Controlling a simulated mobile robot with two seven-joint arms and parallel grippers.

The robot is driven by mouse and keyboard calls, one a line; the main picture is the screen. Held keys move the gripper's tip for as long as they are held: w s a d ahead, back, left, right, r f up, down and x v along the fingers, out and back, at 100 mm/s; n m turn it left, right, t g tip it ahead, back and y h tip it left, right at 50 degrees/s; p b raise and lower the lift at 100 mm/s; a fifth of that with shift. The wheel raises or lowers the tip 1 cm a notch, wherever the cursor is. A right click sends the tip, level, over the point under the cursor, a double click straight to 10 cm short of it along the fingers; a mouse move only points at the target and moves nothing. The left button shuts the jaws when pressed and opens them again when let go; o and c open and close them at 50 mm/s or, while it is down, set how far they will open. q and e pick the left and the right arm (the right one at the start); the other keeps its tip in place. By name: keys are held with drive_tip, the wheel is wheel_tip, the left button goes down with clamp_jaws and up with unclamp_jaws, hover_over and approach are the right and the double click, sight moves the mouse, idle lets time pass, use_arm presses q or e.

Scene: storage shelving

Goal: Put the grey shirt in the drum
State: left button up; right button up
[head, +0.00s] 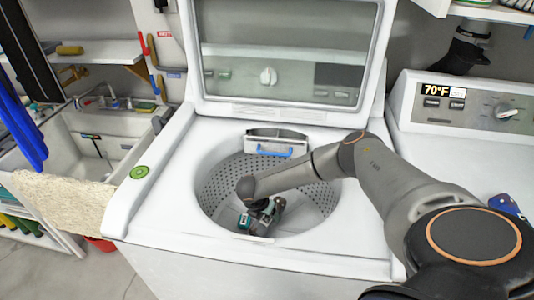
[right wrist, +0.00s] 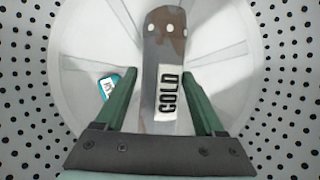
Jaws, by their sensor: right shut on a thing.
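The open drum (head: 221,185) is a perforated metal tub inside a white top-loading washer (head: 180,140). My right gripper (head: 262,218) reaches down inside it. The drum's pale floor (right wrist: 80,60) lies below. I see no clear shirt shape and cannot tell whether this object is the grey shirt. A small teal item (right wrist: 106,86) shows beside the left finger. My left gripper is not in view.
The washer's lid (head: 290,110) stands open behind the drum. A second appliance (head: 470,145) stands at right.

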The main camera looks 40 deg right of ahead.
drive_tip(key=shift+f+b, duration=0.3)
drive_tip(key=shift+f, duration=0.25)
drive_tip(key=o, duration=1.5)
drive_tip(key=shift+r, duration=0.1)
drive_tip(key=shift+r+p, duration=0.3)
drive_tip(key=v, duration=1.2)
drive_tip(key=shift+r+p, duration=0.25)
drive_tip(key=shift+p, duration=0.2)
drive_tip(key=shift+s, duration=0.1)
